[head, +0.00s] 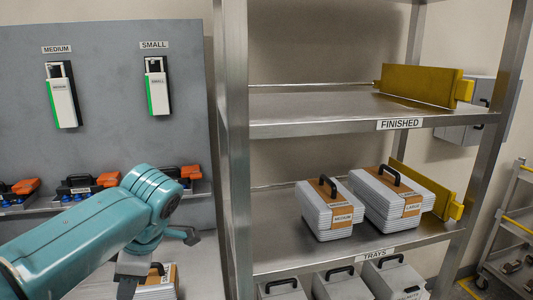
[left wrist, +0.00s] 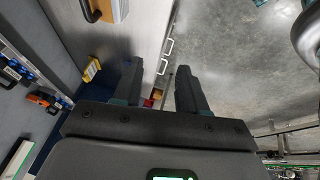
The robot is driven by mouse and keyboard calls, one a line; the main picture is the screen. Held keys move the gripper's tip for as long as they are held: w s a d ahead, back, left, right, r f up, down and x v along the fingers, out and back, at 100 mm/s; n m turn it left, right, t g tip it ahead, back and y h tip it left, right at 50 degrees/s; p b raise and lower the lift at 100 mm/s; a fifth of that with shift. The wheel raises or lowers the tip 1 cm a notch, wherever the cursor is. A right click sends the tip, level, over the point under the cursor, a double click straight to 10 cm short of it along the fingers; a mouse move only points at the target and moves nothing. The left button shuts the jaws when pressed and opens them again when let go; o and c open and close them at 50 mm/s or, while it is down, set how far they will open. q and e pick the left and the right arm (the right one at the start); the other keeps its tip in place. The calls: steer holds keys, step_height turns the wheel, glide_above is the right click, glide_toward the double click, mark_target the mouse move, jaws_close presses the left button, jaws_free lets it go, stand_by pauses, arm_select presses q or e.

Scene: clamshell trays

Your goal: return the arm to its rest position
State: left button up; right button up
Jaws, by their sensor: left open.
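My left arm (head: 85,235) comes in from the left in the head view, teal, bent in front of the grey panel and low bench. In the left wrist view the left gripper (left wrist: 157,78) has its two dark fingers apart with nothing between them. A stack of grey clamshell trays (head: 160,290) with a tan band and black handle stands on the bench just beside the wrist, partly hidden. Whether the gripper touches it cannot be told. My right gripper is not in view.
A metal rack (head: 232,150) stands right of the arm. Orange-and-black tools (head: 75,185) line the panel ledge. Label dispensers (head: 157,90) hang above.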

arm_select(q)
steer(key=s+f+m+g+h, duration=0.1)
steer(key=s+f+m+g, duration=0.2)
steer(key=f, duration=1.2)
steer(key=s+f+m+g+h, duration=0.1)
steer(key=s+f+g, duration=0.4)
steer(key=f, duration=1)
steer(key=s+d+f+m+t+h, duration=0.1)
steer(key=s+d+f+m+h, duration=0.25)
steer(key=s+d+f, duration=0.35)
steer(key=s+d+f+m+t+h, duration=0.1)
steer(key=s+d+f+m+h, duration=0.35)
steer(key=s, duration=0.45)
steer(key=w+f+m+t, duration=0.1)
steer(key=m, duration=0.1)
steer(key=w+d+f+m+t, duration=0.1)
steer(key=m+t, duration=0.1)
steer(key=w+f+m+t+y, duration=0.1)
steer(key=m+t, duration=0.1)
steer(key=m, duration=0.1)
steer(key=shift+w+d+f, duration=0.15)
steer(key=shift+w+d, duration=0.2)
steer(key=shift+w, duration=0.05)
